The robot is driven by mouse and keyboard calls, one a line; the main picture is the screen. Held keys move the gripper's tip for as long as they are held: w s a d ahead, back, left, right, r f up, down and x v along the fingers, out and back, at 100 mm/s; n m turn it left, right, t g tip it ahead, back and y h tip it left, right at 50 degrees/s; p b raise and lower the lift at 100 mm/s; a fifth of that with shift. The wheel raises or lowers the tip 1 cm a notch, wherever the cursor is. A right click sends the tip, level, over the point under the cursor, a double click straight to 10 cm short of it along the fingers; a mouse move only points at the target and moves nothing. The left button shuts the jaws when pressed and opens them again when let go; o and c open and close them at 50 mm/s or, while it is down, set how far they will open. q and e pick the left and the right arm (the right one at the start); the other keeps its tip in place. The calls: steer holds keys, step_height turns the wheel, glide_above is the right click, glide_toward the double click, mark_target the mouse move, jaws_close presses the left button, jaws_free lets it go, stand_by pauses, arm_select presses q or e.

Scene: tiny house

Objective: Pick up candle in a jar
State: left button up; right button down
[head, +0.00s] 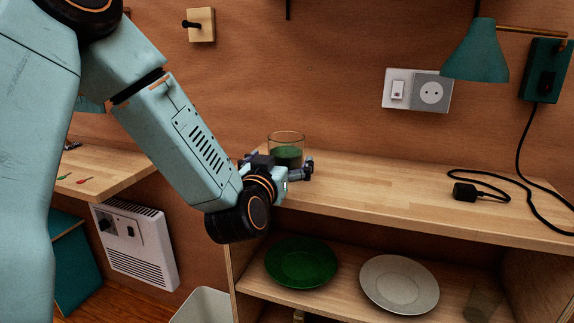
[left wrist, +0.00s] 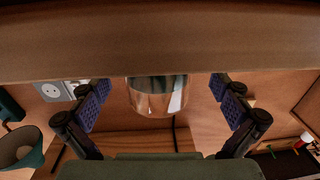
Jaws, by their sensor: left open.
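The candle in a jar (head: 287,142) is a clear glass with dark green in its lower part. It stands upright on the wooden counter near its left end. My left gripper (head: 281,164) is low over the counter at the near side of the jar and hides its base. In the left wrist view, which is upside down, the jar (left wrist: 158,95) is between the two spread, dark-padded fingers of my left gripper (left wrist: 160,88), with a gap on each side. The left gripper is open and empty. My right gripper is not in view.
A black plug and cable (head: 468,192) lie on the right of the counter (head: 390,195). A teal lamp (head: 478,55) hangs above. A green plate (head: 300,262) and a white plate (head: 399,284) are on the shelf below. The counter between jar and plug is clear.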

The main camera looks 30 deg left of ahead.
arm_select(q)
steer(key=shift+w+a, duration=0.15)
steer(key=shift+w, duration=0.5)
steer(key=shift+c, duration=0.3)
steer(key=c, duration=0.7)
steer(key=shift+r, duration=0.1)
steer(key=c, duration=0.9)
steer(key=shift+w, duration=0.1)
